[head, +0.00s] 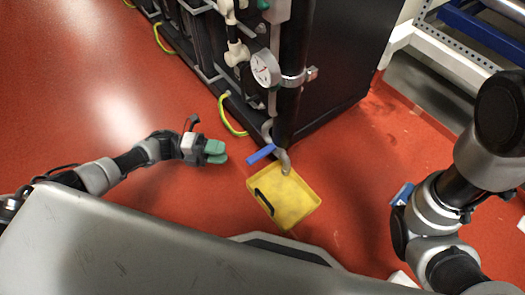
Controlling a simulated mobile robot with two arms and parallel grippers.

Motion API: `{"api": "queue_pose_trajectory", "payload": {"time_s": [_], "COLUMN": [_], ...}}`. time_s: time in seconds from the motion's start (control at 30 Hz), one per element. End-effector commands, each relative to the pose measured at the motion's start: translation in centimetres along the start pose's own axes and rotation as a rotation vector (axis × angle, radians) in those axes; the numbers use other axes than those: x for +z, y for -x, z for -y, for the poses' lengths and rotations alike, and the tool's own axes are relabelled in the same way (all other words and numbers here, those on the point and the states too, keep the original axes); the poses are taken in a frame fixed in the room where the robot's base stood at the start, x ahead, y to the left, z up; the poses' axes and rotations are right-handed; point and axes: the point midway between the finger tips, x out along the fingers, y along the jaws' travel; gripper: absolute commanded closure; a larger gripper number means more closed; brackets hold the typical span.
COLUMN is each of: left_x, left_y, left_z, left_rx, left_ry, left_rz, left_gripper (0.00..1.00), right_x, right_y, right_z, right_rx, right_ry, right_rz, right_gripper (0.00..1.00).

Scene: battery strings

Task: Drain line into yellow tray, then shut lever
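A yellow tray (295,203) sits on the red floor at the foot of the black cabinet, with a black handle (264,202) on its left side. A bent grey drain pipe (285,163) comes down at the cabinet corner, its end over the tray's back edge. A blue lever (261,154) sticks out to the left beside the pipe, above the tray's back left corner. My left gripper (216,153), with green fingertips, is left of the lever and apart from it. Its fingertips are together with nothing seen between them. My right arm is at the right, its gripper out of view.
A round gauge (265,68) is clamped to the pipe above the lever. The black cabinet (335,55) fills the top middle, with yellow-green cables (229,117) low on its left side. A white rack (435,50) stands top right. The red floor at left is clear.

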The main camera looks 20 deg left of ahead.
Motion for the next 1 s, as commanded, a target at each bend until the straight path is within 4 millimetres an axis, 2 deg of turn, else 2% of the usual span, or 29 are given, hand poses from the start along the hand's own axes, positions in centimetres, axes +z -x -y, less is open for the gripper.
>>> {"api": "queue_pose_trajectory", "payload": {"time_s": [0.17,0.4,0.6,0.77,1.0], "left_x": [-0.1,0.1,0.0,0.1,0.1], "left_y": [-2.3,-7.0,-9.7,-10.6,-10.7], "left_z": [-0.2,-0.2,-0.1,0.1,0.2], "left_rx": [-0.003,-0.005,-0.004,-0.004,-0.003], "left_ry": [-0.001,-0.003,-0.001,0.0,0.0], "left_rz": [-0.004,-0.002,-0.002,0.0,0.001], "left_gripper": [0.62,0.62,0.62,0.62,0.62], "right_x": [-0.3,-0.8,-1.1,-1.2,-1.2], "right_y": [0.8,2.4,3.2,3.4,3.3], "right_z": [0.2,0.5,0.7,0.7,0.7], "right_rx": [0.0,0.0,0.0,0.0,0.0], "right_ry": [0.0,0.0,0.0,0.0,0.0], "right_rz": [0.0,0.0,0.0,0.0,-0.001], "right_gripper": [0.57,0.57,0.57,0.57,0.57]}}
